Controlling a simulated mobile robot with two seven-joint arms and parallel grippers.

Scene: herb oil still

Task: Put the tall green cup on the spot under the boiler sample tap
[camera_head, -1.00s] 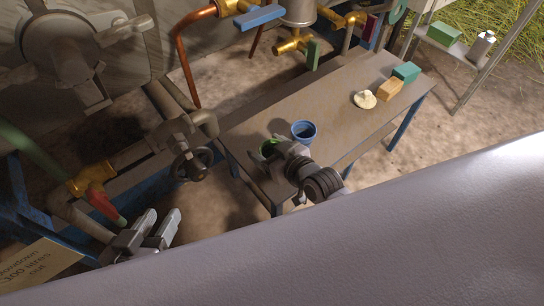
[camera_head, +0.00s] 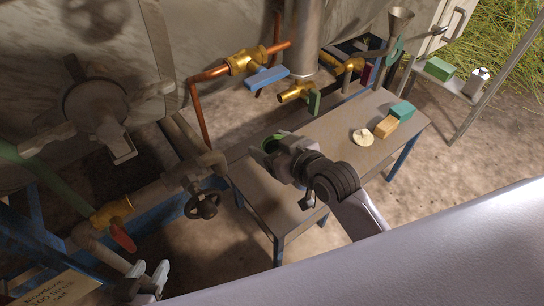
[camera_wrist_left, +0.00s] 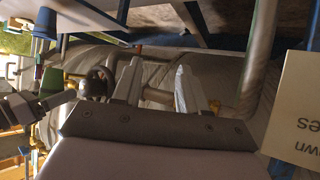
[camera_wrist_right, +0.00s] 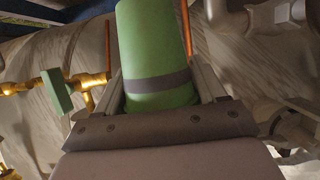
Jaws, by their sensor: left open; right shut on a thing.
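The tall green cup (camera_wrist_right: 158,60), with a grey band, is held between the fingers of my right gripper (camera_head: 284,152). In the head view only part of the cup (camera_head: 270,145) shows beside the gripper, near the back left edge of the table; its height above the top is unclear. A brass tap with a green lever (camera_head: 298,94) is behind the table and also shows in the right wrist view (camera_wrist_right: 57,92). I cannot tell whether it is the boiler sample tap, and no marked spot is visible. My left gripper (camera_head: 148,272) is open and empty at lower left.
The metal table (camera_head: 340,130) bears a pale lump (camera_head: 363,137), an orange block (camera_head: 386,127) and a teal block (camera_head: 402,110) at its right end. A valve with a red lever (camera_head: 122,237) and a dark handwheel (camera_head: 203,205) stand left of the table.

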